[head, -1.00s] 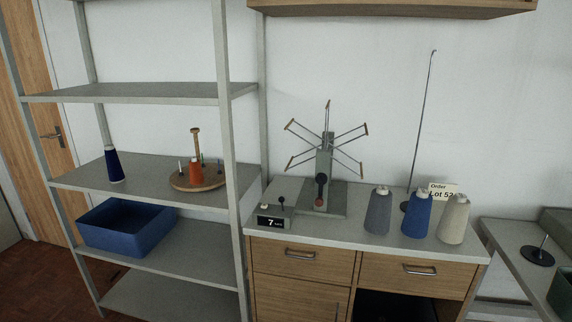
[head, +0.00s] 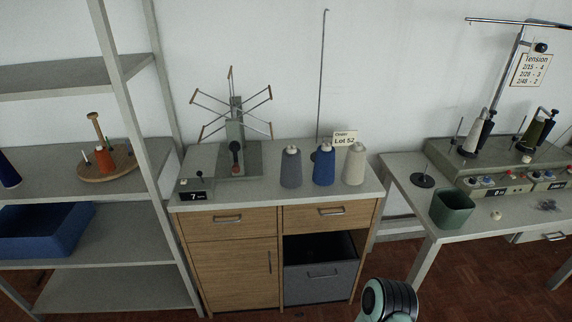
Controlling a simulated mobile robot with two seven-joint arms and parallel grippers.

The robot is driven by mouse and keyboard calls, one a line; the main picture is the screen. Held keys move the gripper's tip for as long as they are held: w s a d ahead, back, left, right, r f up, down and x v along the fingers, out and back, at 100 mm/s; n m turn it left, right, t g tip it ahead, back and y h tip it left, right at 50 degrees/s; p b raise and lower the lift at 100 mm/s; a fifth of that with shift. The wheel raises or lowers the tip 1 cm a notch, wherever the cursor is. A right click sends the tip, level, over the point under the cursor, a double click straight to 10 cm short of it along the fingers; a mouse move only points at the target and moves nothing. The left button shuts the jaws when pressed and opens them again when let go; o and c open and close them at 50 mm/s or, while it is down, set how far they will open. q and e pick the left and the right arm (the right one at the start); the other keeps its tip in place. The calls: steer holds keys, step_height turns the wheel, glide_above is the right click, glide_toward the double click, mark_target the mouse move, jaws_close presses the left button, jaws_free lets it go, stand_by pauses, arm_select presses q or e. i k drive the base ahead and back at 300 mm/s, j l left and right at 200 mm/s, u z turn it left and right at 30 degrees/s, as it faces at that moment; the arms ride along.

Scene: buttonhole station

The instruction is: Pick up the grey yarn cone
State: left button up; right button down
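The grey yarn cone (head: 291,169) stands upright on the top of the wooden cabinet (head: 226,189), near its front edge. A blue yarn cone (head: 324,167) stands just right of it, and a cream yarn cone (head: 354,166) stands right of the blue one. Neither of my grippers shows in the head view. Only a rounded part of my own arm shows at the bottom, right of the cabinet.
A skein winder (head: 236,150) and a counter (head: 193,195) reading 7 stand left of the cones. A thin upright rod (head: 321,80) and a Lot 52 card (head: 345,138) are behind them. A grey shelf rack (head: 120,285) is left; a table with a green bin (head: 452,208) is right.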

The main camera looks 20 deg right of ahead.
mark_target(291, 178)
steer(key=z, duration=1.7)
steer(key=i+l+u, duration=0.1)
steer(key=i+u, duration=0.2)
steer(key=i+l+u, duration=0.25)
steer(key=i+j, duration=0.05)
steer(key=j, duration=0.05)
